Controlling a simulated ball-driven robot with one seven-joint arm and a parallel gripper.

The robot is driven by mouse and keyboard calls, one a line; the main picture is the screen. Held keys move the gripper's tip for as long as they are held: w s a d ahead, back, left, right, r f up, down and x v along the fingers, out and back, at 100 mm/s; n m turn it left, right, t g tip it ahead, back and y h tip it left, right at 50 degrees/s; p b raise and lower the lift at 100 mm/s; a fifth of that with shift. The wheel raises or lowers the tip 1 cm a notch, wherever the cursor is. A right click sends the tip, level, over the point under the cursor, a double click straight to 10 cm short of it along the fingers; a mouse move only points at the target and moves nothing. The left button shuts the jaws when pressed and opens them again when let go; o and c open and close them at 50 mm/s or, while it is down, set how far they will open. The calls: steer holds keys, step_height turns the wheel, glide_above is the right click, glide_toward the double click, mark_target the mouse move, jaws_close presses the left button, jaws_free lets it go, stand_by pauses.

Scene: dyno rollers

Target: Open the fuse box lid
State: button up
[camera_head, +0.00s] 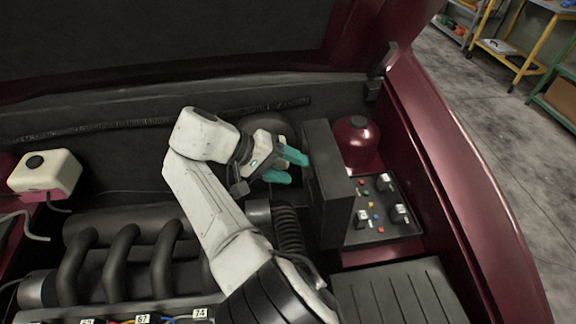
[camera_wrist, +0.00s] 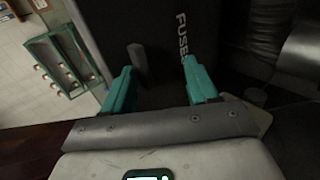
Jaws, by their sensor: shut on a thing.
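The fuse box lid (camera_head: 331,190) is a dark panel standing upright at the left side of the fuse box (camera_head: 383,208), whose colored fuses and relays are exposed. My gripper (camera_head: 290,167), with teal fingers, is at the lid's left face, shut on the lid. In the wrist view, the lid (camera_wrist: 160,30) fills the space beyond the fingers of my gripper (camera_wrist: 163,90), with the word FUSES on it and a small grey tab (camera_wrist: 138,58) near the left finger. The exact contact between fingers and lid is hard to make out.
A round dark red container (camera_head: 356,141) stands behind the fuse box. A ribbed black hose (camera_head: 289,232) and engine pipes (camera_head: 120,262) lie left of the lid. The red car body side (camera_head: 450,160) bounds the right. A white-topped reservoir (camera_head: 45,173) is far left.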

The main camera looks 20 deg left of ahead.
steer(key=b+v, duration=0.3)
steer(key=v, duration=0.7)
steer(key=shift+a+r+b, duration=0.2)
steer(key=shift+a+b, duration=0.05)
steer(key=shift+b, duration=0.1)
steer(key=shift+s, duration=0.1)
